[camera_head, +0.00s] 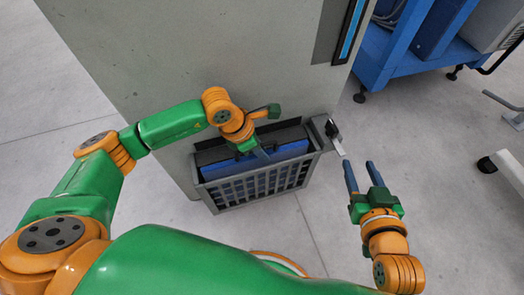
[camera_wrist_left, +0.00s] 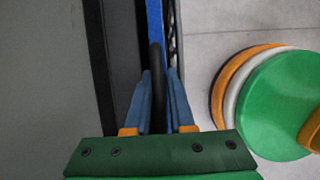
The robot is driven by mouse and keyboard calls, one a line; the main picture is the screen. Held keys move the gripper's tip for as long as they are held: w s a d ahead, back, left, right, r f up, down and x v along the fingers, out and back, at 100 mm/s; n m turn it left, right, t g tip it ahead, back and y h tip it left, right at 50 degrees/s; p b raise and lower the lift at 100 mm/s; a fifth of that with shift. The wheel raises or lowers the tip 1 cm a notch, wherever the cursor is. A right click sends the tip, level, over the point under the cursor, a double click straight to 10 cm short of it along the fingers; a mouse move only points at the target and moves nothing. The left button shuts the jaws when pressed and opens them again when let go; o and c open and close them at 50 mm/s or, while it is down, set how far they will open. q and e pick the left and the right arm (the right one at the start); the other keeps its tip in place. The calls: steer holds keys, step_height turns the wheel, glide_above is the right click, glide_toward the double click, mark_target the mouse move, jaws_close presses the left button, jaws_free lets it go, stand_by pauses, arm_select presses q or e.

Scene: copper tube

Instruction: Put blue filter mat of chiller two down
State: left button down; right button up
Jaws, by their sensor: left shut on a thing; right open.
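The blue filter mat (camera_head: 288,152) stands in a grey slatted basket (camera_head: 229,205) at the front of a grey cabinet. My left gripper (camera_head: 264,156) reaches down to the mat's upper edge from above. In the left wrist view my left gripper (camera_wrist_left: 158,76) is shut on a dark curved handle (camera_wrist_left: 156,60) beside the mat's blue edge (camera_wrist_left: 154,16). The mat's lower part is behind the basket's slats. My right gripper (camera_head: 359,164) is open and empty, in free space to the right of the basket.
The grey cabinet (camera_head: 185,50) stands directly behind the basket, with a dark and blue slot (camera_head: 348,35) at its upper right. The grey floor (camera_head: 445,215) at the right is mostly clear.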

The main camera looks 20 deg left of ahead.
steer(key=shift+w+r, duration=0.1)
steer(key=shift+r, duration=0.15)
arm_select(q)
steer(key=c, duration=1.1)
jaws_free()
steer(key=shift+o, duration=0.2)
arm_select(e)
steer(key=shift+w+a+r+t, duration=0.1)
steer(key=shift+r+t, duration=0.15)
steer(key=shift+t, duration=0.15)
